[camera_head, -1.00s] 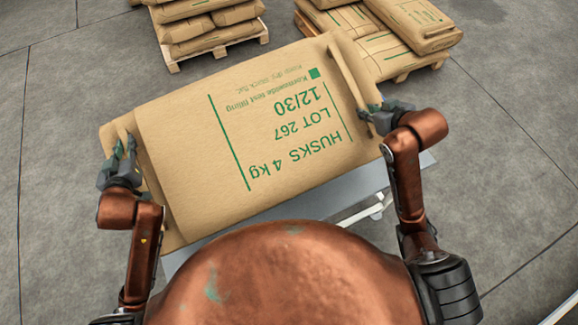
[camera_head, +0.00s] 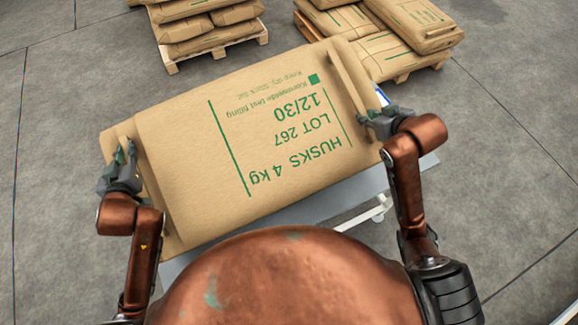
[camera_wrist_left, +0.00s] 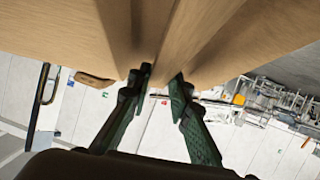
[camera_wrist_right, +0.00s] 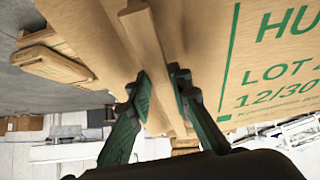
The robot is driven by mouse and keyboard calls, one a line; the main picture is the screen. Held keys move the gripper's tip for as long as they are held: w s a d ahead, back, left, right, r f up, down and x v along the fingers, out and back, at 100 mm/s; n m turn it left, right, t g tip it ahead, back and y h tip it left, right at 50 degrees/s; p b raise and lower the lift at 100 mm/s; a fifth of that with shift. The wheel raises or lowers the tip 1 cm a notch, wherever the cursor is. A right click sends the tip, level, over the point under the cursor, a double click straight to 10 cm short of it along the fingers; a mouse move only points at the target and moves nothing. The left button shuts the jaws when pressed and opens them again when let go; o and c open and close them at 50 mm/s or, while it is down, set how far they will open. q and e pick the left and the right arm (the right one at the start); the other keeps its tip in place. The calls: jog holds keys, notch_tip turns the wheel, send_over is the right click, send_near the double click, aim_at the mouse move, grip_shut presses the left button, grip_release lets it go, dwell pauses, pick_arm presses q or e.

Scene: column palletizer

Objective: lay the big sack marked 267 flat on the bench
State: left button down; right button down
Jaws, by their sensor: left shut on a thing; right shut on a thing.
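The big brown paper sack (camera_head: 245,145) has green print reading HUSKS 4 kg, LOT 267, 12/30. In the head view it is held broad face up, tilted in the picture, over the bench (camera_head: 340,197), which it mostly hides. My left gripper (camera_head: 126,158) is shut on the sack's left end fold; in the left wrist view the fingertips (camera_wrist_left: 162,78) pinch it. My right gripper (camera_head: 370,118) is shut on the right end fold, which shows between the fingertips in the right wrist view (camera_wrist_right: 160,85). Whether the underside touches the bench is hidden.
A pallet of stacked sacks (camera_head: 212,28) stands at the back left. Another pallet with sacks (camera_head: 390,40) stands at the back right, close behind the held sack's far right corner. Grey floor on both sides is clear.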

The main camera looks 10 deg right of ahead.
pick_arm(q)
jog(key=shift+d+r, duration=0.25)
jog(key=shift+r, duration=0.2)
pick_arm(e)
jog(key=shift+a+r, duration=0.3)
pick_arm(q)
jog(key=c, duration=2.1)
grip_release()
jog(key=shift+f, duration=0.35)
pick_arm(e)
jog(key=c, duration=2.1)
grip_release()
jog(key=shift+f, duration=0.2)
pick_arm(q)
jog(key=o, duration=0.3)
jog(key=shift+s+a, duration=0.1)
jog(key=shift+s, duration=0.05)
pick_arm(e)
jog(key=o, duration=0.3)
jog(key=shift+s+d, duration=0.15)
jog(key=shift+s, duration=0.05)
pick_arm(q)
jog(key=shift+o, duration=0.2)
pick_arm(e)
jog(key=shift+o, duration=0.2)
jog(key=shift+w, duration=0.1)
pick_arm(q)
jog(key=shift+a, duration=0.1)
pick_arm(e)
jog(key=shift+d, duration=0.1)
